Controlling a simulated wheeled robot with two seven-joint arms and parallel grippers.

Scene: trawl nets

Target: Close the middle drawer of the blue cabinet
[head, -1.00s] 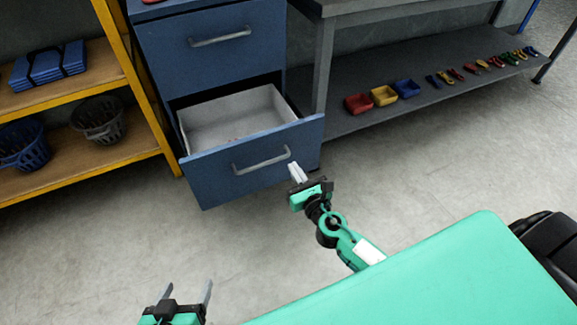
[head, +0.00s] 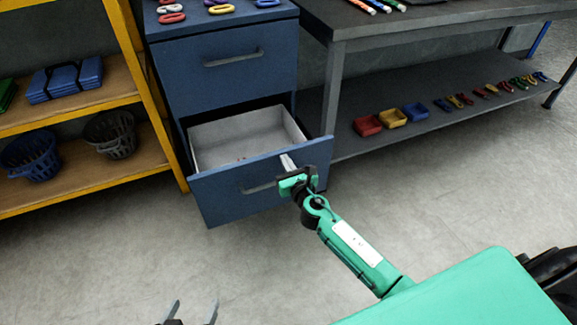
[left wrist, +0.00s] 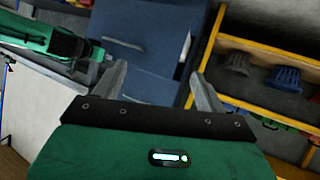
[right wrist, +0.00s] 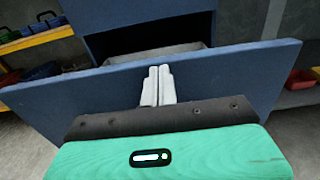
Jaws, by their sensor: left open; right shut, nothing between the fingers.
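The blue cabinet (head: 185,70) stands at the back, left of centre in the head view. One drawer (head: 225,205) is pulled out below a shut drawer front (head: 220,75), and its pale inside shows. My right gripper (head: 287,162) is shut and empty at the right part of the open drawer's front, by its top edge. In the right wrist view the shut fingers (right wrist: 158,85) overlap the drawer front (right wrist: 225,80); I cannot tell whether they touch it. My left gripper (head: 193,312) is open and empty, low over the floor, well in front of the cabinet.
A yellow shelf unit (head: 150,95) with baskets (head: 30,157) stands left of the cabinet. A grey workbench (head: 420,35) is on the right, with small coloured bins (head: 392,118) and tools on its lower shelf. The floor in front is clear.

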